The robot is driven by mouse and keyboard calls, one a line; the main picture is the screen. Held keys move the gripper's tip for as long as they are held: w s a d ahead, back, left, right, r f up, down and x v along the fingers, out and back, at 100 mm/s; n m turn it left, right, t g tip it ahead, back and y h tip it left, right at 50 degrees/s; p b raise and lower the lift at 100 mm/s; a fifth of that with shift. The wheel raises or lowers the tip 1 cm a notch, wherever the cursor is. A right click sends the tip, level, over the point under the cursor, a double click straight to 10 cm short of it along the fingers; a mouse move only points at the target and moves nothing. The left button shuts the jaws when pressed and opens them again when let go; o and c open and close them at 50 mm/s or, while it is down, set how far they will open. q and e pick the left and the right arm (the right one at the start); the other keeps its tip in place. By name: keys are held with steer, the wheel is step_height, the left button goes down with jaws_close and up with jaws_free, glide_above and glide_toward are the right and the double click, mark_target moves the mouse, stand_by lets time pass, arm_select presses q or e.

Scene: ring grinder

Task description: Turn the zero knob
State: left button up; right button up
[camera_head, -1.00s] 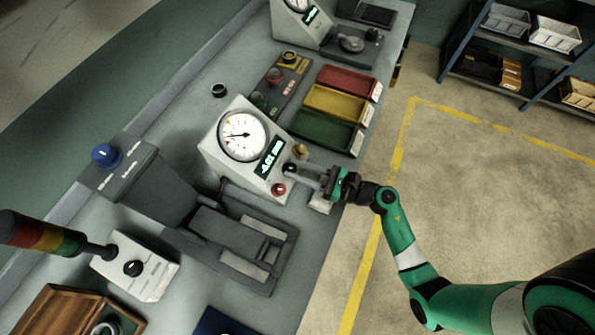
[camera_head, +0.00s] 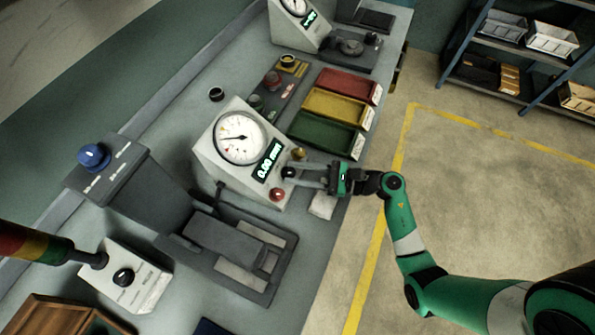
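The gauge box (camera_head: 205,153) stands on the bench with a round white dial (camera_head: 240,138) and a green-lit display (camera_head: 269,161) that reads 0.00 mm. Its front right edge carries a black knob (camera_head: 289,173), a yellowish knob (camera_head: 299,154) and a red button (camera_head: 277,194). The black knob seems to be the zero knob; its label is not readable. My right gripper (camera_head: 297,174) reaches in from the right, with its two grey fingers apart and their tips at the black knob. I cannot tell whether they press on it. My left gripper is out of view.
Red (camera_head: 348,84), yellow (camera_head: 336,106) and green (camera_head: 325,132) trays lie behind the gripper. A grey measuring fixture (camera_head: 225,243) sits in front of the gauge. A blue-button box (camera_head: 107,166), a white switch box (camera_head: 127,278) and a striped signal tower (camera_head: 30,244) stand at left.

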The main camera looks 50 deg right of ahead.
steer(key=o, duration=0.3)
steer(key=v, duration=1.1)
steer(key=shift+s+d, duration=0.2)
steer(key=shift+s, duration=0.1)
